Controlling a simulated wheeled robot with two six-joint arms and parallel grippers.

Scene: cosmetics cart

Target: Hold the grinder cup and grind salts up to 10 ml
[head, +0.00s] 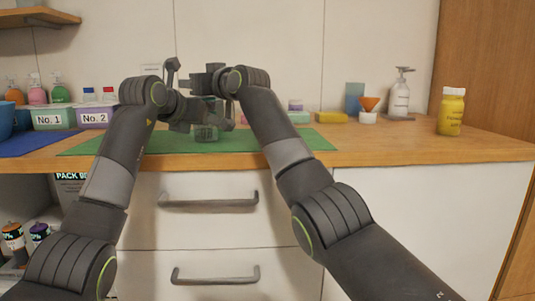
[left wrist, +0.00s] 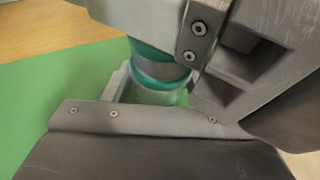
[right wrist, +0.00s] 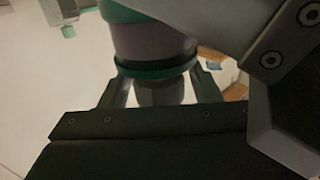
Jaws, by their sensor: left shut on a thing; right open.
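The grinder stands at the middle of the green mat (head: 90,146), mostly hidden behind my grippers in the head view. Its clear cup (head: 206,133) shows low between the arms. My left gripper (head: 198,122) is shut on the cup; in the left wrist view the clear cup (left wrist: 155,95) sits between the fingers under a teal-banded body (left wrist: 160,68). My right gripper (right wrist: 160,92) is open higher up, its fingers on both sides of the grinder's grey part (right wrist: 160,92). Whether they touch it, I cannot tell. The salt level is hidden.
Boxes No. 1 (head: 53,118) and No. 2 (head: 95,116) stand at the left, near a blue mat (head: 35,143). The front right counter is clear.

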